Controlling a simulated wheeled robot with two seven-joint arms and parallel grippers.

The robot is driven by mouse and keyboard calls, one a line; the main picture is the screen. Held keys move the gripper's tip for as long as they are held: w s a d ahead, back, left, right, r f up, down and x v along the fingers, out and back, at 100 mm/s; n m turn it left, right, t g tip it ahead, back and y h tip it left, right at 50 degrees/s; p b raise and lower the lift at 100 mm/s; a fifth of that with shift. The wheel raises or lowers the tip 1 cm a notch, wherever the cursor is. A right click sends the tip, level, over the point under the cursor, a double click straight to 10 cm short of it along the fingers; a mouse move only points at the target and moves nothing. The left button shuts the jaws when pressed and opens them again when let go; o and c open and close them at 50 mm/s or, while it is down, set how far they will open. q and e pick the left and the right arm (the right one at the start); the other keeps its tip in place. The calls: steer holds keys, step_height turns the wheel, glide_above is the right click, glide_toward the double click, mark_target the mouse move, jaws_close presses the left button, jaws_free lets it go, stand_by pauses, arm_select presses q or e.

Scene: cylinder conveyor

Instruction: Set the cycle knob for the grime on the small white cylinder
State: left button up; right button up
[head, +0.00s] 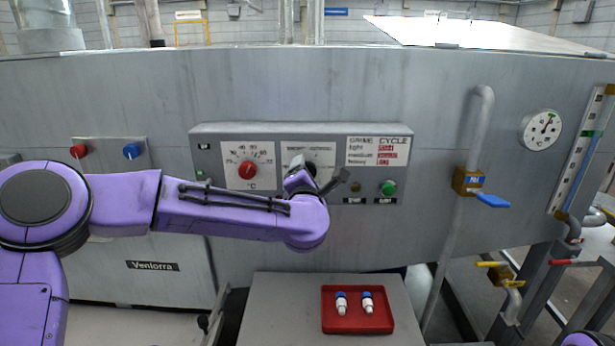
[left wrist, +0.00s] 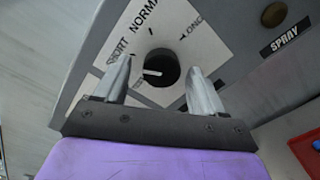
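My left gripper (head: 318,176) is at the grey control panel, in front of the cycle dial. In the left wrist view the fingers (left wrist: 160,85) are open, one on each side of the black cycle knob (left wrist: 162,68), with gaps between. The knob's white pointer faces the SHORT side of the dial; NORMAL and another label partly read as LONG also show. In the head view the knob (head: 312,168) is partly hidden by my gripper. A GRIME CYCLE chart (head: 378,151) lists light, moderate and heavy; its red entries are blurred. Two small white cylinders (head: 341,302) (head: 367,302) with blue ends lie in a red tray (head: 358,328); grime is unclear.
A red temperature knob (head: 247,170) is left of the cycle dial. A green button (head: 388,188) and a dark SPRAY button (head: 355,187) are at right. A pipe with a blue valve handle (head: 490,200) stands further right. The tray rests on a grey stand (head: 280,310).

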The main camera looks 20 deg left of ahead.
arm_select(q)
steer(key=b+v, duration=0.4)
steer(key=v, duration=0.6)
steer(key=shift+s, duration=0.25)
steer(key=shift+f, duration=0.1)
